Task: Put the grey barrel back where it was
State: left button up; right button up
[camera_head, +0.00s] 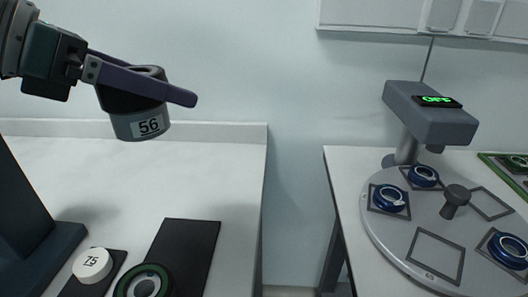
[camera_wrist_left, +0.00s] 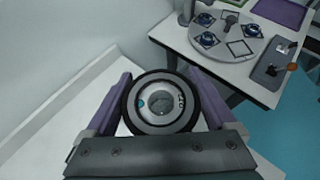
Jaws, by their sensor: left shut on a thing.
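The grey barrel (camera_head: 140,125), with a black upper part and a white label reading 56, is held in the air above the left table (camera_head: 235,180). My left gripper (camera_head: 150,86) is shut on it, with a purple finger on either side. In the left wrist view I look onto the barrel's round end (camera_wrist_left: 160,103), a dark ring around a glassy centre, between the fingers. On the right table, a round grey disc (camera_head: 385,235) carries several blue-ringed barrels in square outlines. Some outlines on it are empty. My right gripper is not in view.
On the left table are a white cap marked 75 (camera_head: 92,264), a green-ringed barrel (camera_head: 146,283) and a black mat (camera_head: 190,250). A dark stand (camera_head: 30,225) is at left. A grey post with an OFF display (camera_head: 436,101) overhangs the disc. A gap separates the tables.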

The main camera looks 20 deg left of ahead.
pick_arm(q)
jog(key=f+b, duration=0.2)
jog(key=f, duration=0.4)
jog(key=f+b, duration=0.2)
jog(key=f, duration=0.4)
jog(key=w+f+b, duration=0.1)
jog(key=f+b, duration=0.1)
jog(key=f, duration=0.3)
jog(key=shift+w+f, duration=0.1)
jog(key=shift+f, duration=0.3)
notch_tip(320, 180, down, 4)
jog(key=shift+f+b, duration=0.1)
jog(key=shift+b, duration=1.1)
jog(key=shift+f, duration=0.2)
jog(key=o, duration=1.4)
jog(key=shift+c, duration=0.2)
